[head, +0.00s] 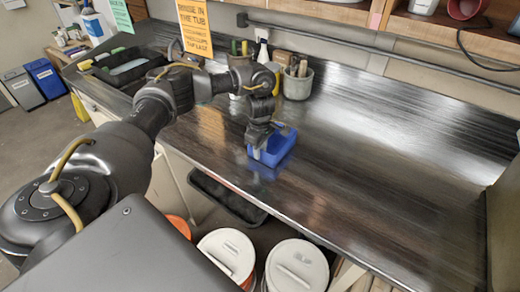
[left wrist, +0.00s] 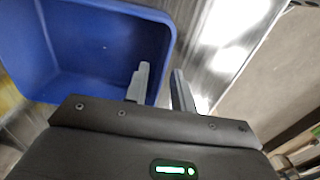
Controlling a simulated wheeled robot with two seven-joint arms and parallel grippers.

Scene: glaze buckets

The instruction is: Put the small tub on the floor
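The small tub (head: 278,147) is blue and open-topped. It appears to stand on the dark counter, with a blue reflection at its base. My left gripper (head: 258,150) is down at its near left side. In the left wrist view, the tub (left wrist: 95,45) fills the upper left. My left gripper (left wrist: 160,80) is open there, one finger inside the tub and one outside, with the wall between them. A gap shows between the fingers; firm contact cannot be seen. My right gripper is not in view. The floor (head: 28,28) shows at the far left.
White-lidded buckets (head: 297,266) and a black tray (head: 228,197) are below the counter's front edge. A grey pot with tools (head: 298,85) stands behind the tub. A sink (head: 125,65) is at the left. The counter (head: 400,145) right of the tub is clear.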

